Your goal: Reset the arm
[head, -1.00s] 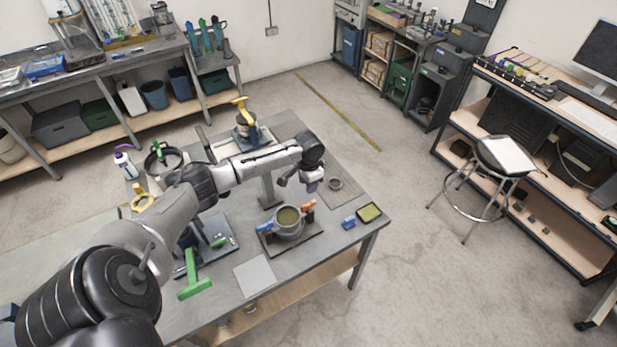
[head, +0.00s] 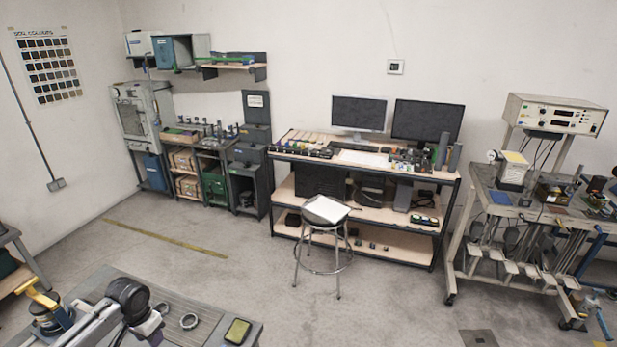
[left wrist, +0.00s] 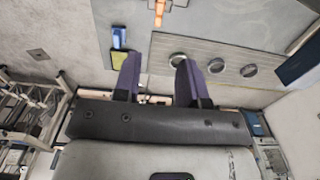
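My left gripper (head: 148,327) hangs over the workbench at the lower left of the head view, partly cut off by the bottom edge. In the left wrist view its two purple fingers (left wrist: 157,80) stand apart with nothing between them. My right gripper is in no view. A yellow-handled device (head: 40,300) stands on the bench left of my left arm in the head view. An orange part (left wrist: 159,12) shows at the top of the left wrist view, beyond the fingers.
Grey rings (head: 189,321) lie near the gripper; several show in the left wrist view on a mat (left wrist: 235,48). A yellow-green pad (head: 238,331) sits by the bench corner. A stool (head: 325,215) stands before a computer bench (head: 365,160). Open floor (head: 235,265) lies between.

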